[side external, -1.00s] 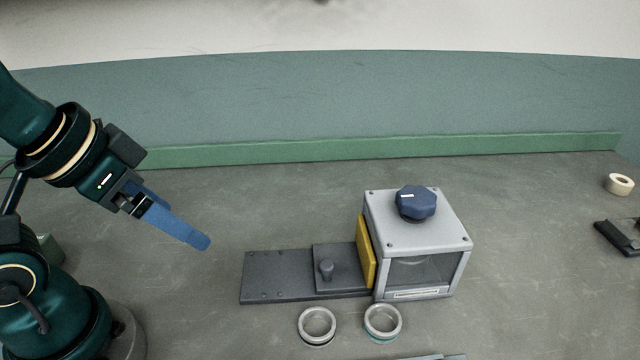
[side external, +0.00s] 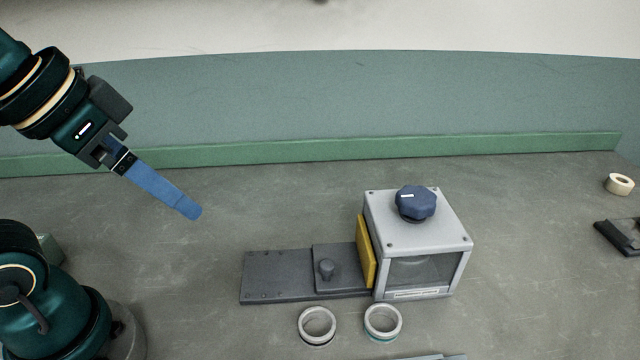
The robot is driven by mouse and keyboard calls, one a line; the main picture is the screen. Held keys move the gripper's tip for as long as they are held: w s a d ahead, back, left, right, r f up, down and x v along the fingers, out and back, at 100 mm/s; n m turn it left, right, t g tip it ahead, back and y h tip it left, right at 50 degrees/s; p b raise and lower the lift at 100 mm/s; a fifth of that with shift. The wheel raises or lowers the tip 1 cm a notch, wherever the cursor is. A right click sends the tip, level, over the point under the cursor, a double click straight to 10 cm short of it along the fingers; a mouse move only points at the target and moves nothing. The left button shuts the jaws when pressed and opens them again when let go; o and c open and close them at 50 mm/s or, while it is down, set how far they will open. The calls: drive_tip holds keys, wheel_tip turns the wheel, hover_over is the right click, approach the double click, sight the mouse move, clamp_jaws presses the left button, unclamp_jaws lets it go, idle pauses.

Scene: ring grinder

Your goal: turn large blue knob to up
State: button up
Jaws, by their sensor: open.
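The large blue knob (side external: 416,202) sits on top of the grey box-shaped grinder (side external: 443,240). A short white mark on the knob's top lies toward its left side. My gripper (side external: 192,212) has blue fingers and hangs at the left, pointing down and right. It is well to the left of the knob and apart from it. Seen from the side, its two fingers overlap, and nothing shows between them.
A yellow plate (side external: 366,252) is on the grinder's left side, beside a dark base plate (side external: 278,275) with a small dark knob (side external: 327,269). Two rings (side external: 317,342) lie in front. A tape roll (side external: 619,184) and a dark object (side external: 622,237) are at the right.

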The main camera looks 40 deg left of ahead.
drive_tip(key=w+a+f+n+y, duration=0.2)
drive_tip(key=w+a+n+y, duration=0.1)
drive_tip(key=w+a+y, duration=0.3)
drive_tip(key=r+m+t+h, duration=0.1)
drive_tip(key=m+t+h, duration=0.35)
drive_tip(key=t, duration=0.75)
hover_over(409, 210)
drive_tip(key=s, duration=0.3)
drive_tip(key=n+h, duration=0.2)
drive_tip(key=shift+y, duration=0.45)
drive_tip(key=f, duration=0.7)
drive_tip(key=shift+w+f, duration=0.2)
drive_tip(key=shift+w, duration=0.15)
drive_tip(key=shift+w+a, duration=0.15)
drive_tip(key=shift+w, duration=2.35)
drive_tip(key=c, duration=1.4)
